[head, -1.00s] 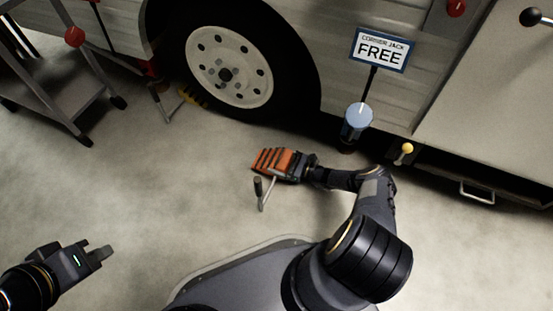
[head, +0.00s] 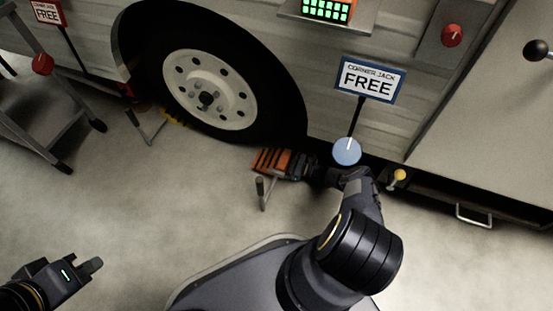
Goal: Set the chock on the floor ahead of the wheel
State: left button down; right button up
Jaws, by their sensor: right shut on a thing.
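The orange and black chock (head: 270,161) is at the lower right of the camper's wheel (head: 208,90), close to the tyre's edge. I cannot tell whether it touches the tyre or rests on the floor (head: 130,215). My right gripper (head: 292,165) is shut on the chock from its right side; its fingers are largely hidden. A handle with a dark grip (head: 262,190) stands out in front of the chock. My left gripper (head: 93,265) is over bare floor at the lower left, away from everything; its jaw gap is not clear.
A yellow knob (head: 399,175) is further right under the camper side. A step frame (head: 60,110) stands at left. Floor in front is clear.

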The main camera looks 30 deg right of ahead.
notch_tip(320, 180, down, 2)
jog(key=shift+a+f+b, duration=0.1)
jog(key=shift+b, duration=0.2)
jog(key=o, duration=1.8)
jog(key=shift+c, duration=0.2)
jog(key=shift+v, duration=3.75)
